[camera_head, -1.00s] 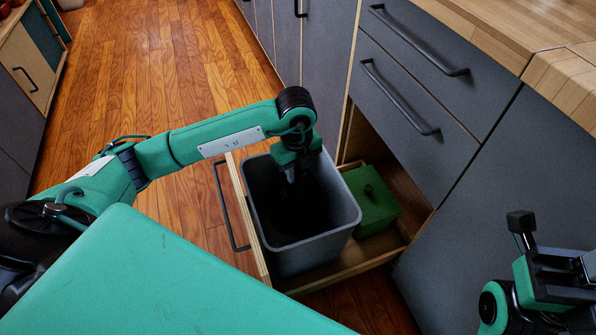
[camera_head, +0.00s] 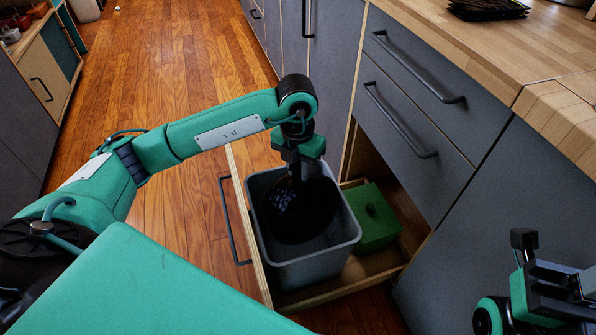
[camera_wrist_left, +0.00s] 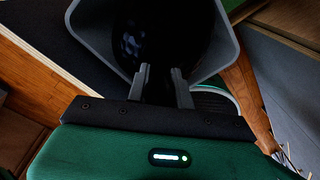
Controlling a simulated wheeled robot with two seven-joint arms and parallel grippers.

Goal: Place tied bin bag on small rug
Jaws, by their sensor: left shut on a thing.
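The tied bin bag (camera_head: 301,214) is black and shiny and sits inside the grey bin (camera_head: 318,267), its top rising near the rim. My left gripper (camera_head: 299,176) reaches down over the bin and is shut on the top of the bag. In the left wrist view the two fingers (camera_wrist_left: 160,88) meet the dark bag (camera_wrist_left: 150,35) within the bin's grey walls (camera_wrist_left: 219,60). My right gripper (camera_head: 528,262) is at the lower right, away from the bin; its fingertips are not clear. No small rug shows in either view.
The bin stands in a pulled-out wooden drawer (camera_head: 246,205) beside a green lidded box (camera_head: 372,219). Grey cabinets (camera_head: 480,190) with a wooden counter (camera_head: 480,45) line the right. The wooden floor (camera_head: 160,90) is clear on the left and ahead.

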